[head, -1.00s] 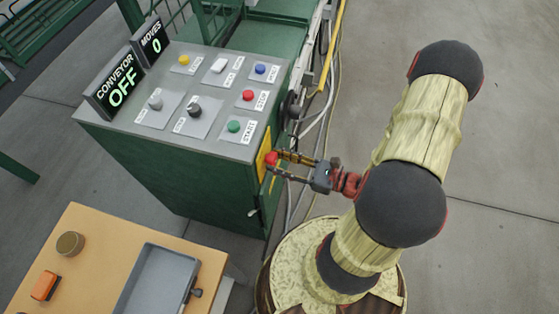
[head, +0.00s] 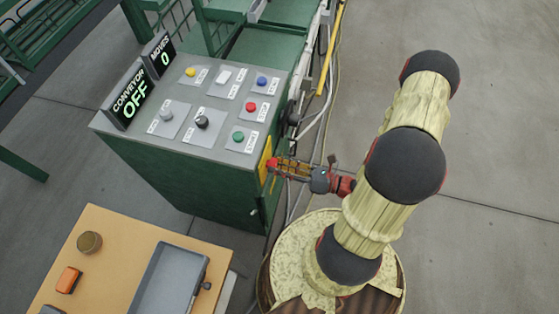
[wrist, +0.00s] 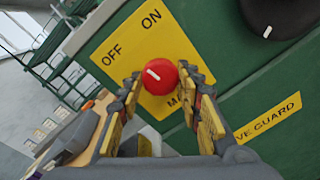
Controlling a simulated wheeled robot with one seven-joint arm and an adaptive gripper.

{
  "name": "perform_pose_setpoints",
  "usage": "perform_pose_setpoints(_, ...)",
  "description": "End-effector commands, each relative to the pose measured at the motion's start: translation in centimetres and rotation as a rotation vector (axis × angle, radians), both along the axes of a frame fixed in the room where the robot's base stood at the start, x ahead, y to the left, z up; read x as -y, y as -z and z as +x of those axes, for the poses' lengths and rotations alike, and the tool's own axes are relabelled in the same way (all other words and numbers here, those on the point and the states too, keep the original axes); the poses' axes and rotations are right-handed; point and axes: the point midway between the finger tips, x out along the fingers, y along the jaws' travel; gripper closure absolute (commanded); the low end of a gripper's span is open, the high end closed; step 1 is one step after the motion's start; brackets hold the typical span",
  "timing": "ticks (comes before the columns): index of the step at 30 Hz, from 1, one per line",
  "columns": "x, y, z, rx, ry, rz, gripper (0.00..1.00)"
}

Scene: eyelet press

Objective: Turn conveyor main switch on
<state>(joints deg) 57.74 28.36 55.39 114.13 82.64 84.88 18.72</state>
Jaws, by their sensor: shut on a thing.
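The main switch is a round red knob (wrist: 160,75) with a white pointer line, on a yellow plate (wrist: 125,45) marked OFF and ON on the green cabinet's side. In the wrist view the pointer line slants up and left, toward the OFF word. My gripper (wrist: 165,88) is shut on the knob, with one finger on each side of it. In the head view my gripper (head: 280,166) reaches the knob (head: 271,163) at the cabinet's right side. The conveyor display (head: 130,96) reads OFF.
The cabinet top (head: 210,85) carries several coloured buttons and knobs, and a second display (head: 159,54) reads MOVES 0. In the wrist view a black knob (wrist: 272,14) and a yellow guard label (wrist: 268,115) are near my gripper. A wooden table (head: 105,235) stands at lower left.

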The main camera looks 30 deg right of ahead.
Motion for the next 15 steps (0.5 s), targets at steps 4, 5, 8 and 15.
perform_pose_setpoints(4, -0.02, -0.56, 0.0, -0.098, -0.001, 0.099, 0.9)
perform_pose_setpoints(5, -0.02, -0.55, 0.0, -0.118, -0.001, 0.12, 0.9)
perform_pose_setpoints(8, 0.0, -0.55, 0.02, -0.185, 0.0, 0.187, 0.9)
perform_pose_setpoints(15, 0.05, -0.47, 0.07, -0.342, 0.0, 0.343, 0.9)
